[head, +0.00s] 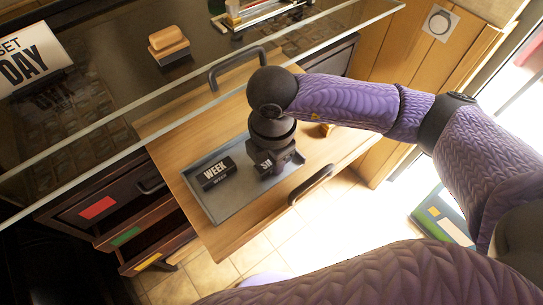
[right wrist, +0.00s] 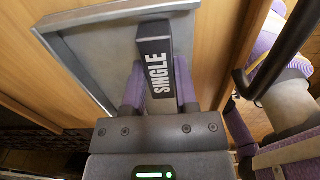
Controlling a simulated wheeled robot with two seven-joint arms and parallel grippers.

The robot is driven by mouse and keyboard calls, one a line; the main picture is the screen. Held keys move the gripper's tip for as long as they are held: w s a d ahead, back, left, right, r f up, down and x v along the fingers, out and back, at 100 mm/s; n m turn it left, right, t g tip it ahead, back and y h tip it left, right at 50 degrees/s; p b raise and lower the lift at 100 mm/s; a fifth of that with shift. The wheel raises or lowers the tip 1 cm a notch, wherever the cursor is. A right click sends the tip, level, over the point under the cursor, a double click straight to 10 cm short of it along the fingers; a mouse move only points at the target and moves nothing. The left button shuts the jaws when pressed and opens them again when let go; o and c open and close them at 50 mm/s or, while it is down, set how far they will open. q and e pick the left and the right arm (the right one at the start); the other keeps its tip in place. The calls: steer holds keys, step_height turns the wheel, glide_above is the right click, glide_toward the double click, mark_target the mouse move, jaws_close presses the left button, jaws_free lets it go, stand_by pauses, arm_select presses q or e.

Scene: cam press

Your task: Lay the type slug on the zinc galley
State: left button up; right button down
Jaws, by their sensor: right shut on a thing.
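The type slug, a dark block with SINGLE in white letters (right wrist: 156,62), sits between the fingers of my right gripper (right wrist: 160,92) in the right wrist view. In the head view my right gripper (head: 279,155) points down over the right part of the zinc galley (head: 236,209), a shallow grey tray. It is shut on the slug (head: 264,163), of which only part of the lettering shows. I cannot tell whether the slug touches the galley floor. My left gripper is not in view.
Another dark slug marked WEEK (head: 215,173) lies in the galley, left of the held slug. The galley is on a wooden board (head: 232,238) with dark handles (head: 311,185). A glass-topped cabinet (head: 80,130) stands behind, with a wooden-topped block (head: 168,42) on it.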

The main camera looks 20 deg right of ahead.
steer(key=shift+c, duration=2.3)
jaws_free()
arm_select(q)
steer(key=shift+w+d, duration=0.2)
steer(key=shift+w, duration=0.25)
arm_select(e)
steer(key=shift+o, duration=0.4)
steer(key=shift+r, duration=0.15)
arm_select(q)
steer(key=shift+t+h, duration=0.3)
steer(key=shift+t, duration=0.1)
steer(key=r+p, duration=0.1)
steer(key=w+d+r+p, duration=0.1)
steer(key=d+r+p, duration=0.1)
steer(key=p, duration=0.1)
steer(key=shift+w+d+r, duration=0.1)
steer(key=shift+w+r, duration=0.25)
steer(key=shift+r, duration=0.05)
arm_select(e)
step_height(320, 180, up, 12)
